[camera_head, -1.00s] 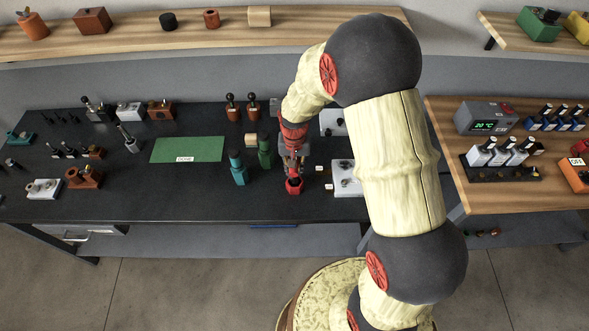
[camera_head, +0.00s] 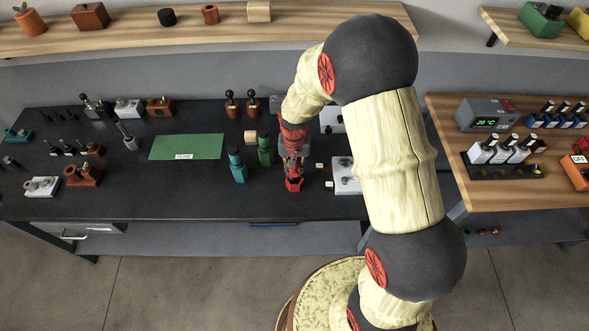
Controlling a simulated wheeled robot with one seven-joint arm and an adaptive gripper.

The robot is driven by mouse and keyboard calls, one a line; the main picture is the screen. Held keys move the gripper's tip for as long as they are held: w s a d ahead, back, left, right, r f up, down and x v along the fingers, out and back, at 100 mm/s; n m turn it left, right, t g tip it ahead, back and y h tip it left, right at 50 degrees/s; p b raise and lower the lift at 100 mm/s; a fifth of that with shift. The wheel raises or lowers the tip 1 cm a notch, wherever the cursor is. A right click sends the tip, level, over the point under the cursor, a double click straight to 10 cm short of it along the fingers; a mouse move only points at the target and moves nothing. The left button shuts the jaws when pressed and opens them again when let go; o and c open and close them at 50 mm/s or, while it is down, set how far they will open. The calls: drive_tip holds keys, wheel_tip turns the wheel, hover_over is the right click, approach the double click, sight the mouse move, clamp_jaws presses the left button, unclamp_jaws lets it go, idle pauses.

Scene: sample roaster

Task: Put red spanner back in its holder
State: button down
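A small red holder (camera_head: 294,185) stands on the dark bench, to the right of a teal holder (camera_head: 238,170) and a green holder (camera_head: 265,150). My gripper (camera_head: 293,168) points down right above the red holder, overlapping its top in this view. Red shows between and around the fingers, but at this size I cannot make out the spanner as a separate shape. I cannot tell whether the fingers are closed on it or whether anything touches the holder.
A green mat (camera_head: 186,147) lies to the left, with bare bench around it. A white block (camera_head: 346,180) sits close on the right, partly behind my arm. Two brown holders with black knobs (camera_head: 242,107) stand at the back. A wooden table (camera_head: 520,198) with instruments is at the right.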

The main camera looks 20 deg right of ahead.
drive_tip(key=shift+f, duration=0.5)
drive_tip(key=c, duration=1.6)
unclamp_jaws()
wheel_tip(320, 180, up, 12)
